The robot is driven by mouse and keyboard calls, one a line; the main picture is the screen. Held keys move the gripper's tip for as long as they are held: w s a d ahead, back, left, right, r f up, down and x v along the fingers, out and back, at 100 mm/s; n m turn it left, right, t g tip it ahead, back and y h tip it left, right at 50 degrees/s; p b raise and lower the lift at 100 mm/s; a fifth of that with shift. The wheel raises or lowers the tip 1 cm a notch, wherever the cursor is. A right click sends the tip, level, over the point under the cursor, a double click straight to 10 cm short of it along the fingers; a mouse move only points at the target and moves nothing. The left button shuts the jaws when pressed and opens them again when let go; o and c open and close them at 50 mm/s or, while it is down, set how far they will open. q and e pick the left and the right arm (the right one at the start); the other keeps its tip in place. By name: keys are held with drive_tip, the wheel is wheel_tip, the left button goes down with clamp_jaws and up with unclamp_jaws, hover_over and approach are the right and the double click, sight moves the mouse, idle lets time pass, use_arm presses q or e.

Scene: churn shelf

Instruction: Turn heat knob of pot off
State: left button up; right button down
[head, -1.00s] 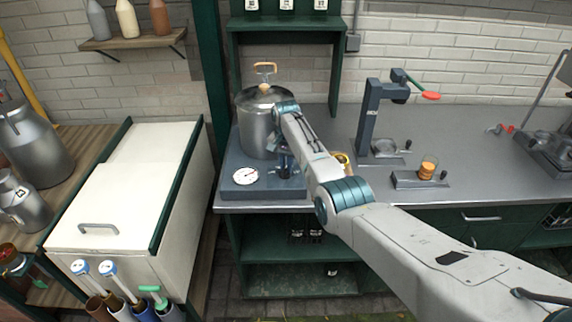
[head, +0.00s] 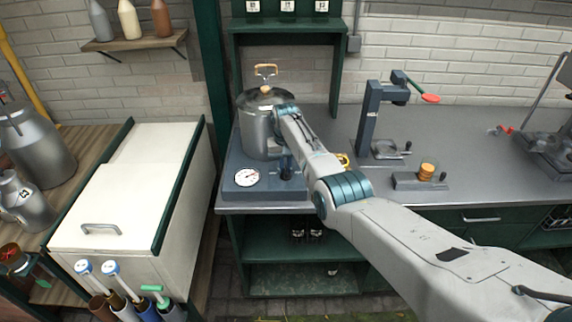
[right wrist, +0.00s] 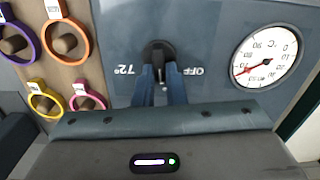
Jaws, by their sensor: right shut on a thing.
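The metal pot (head: 258,130) with a wooden-handled lid stands on the blue-grey heater base (head: 235,196) at the left end of the counter. A round white dial (head: 246,178) is on the base's front, and it also shows in the right wrist view (right wrist: 266,56). My right gripper (head: 286,168) is at the heat knob. In the right wrist view its blue fingers (right wrist: 160,75) are shut on the black heat knob (right wrist: 158,50), between the upside-down "72°" and "OFF" marks. The knob's exact pointing is partly hidden by the fingers. My left gripper is out of view.
Coloured rings (right wrist: 65,38) hang on pegs beside the base in the wrist view. A dark press stand (head: 370,120) and a small holder with an orange stack (head: 427,171) stand to the right on the counter. A white chest (head: 140,170) is at the left.

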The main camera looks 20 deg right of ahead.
drive_tip(key=n, duration=0.2)
drive_tip(key=n+p, duration=0.1)
drive_tip(key=n, duration=0.3)
drive_tip(key=shift+a+r, duration=0.15)
drive_tip(key=shift+a, duration=0.15)
drive_tip(key=n, duration=0.3)
drive_tip(key=n+p, duration=0.1)
drive_tip(key=n, duration=0.2)
drive_tip(key=shift+s+a+p, duration=0.1)
drive_tip(key=shift+a+p, duration=0.1)
drive_tip(key=shift+p, duration=0.1)
drive_tip(key=c, duration=1.5)
unclamp_jaws()
wheel_tip(320, 180, up, 11)
drive_tip(key=shift+f+b, duration=0.15)
drive_tip(key=shift+b, duration=1)
drive_tip(key=shift+s, duration=0.1)
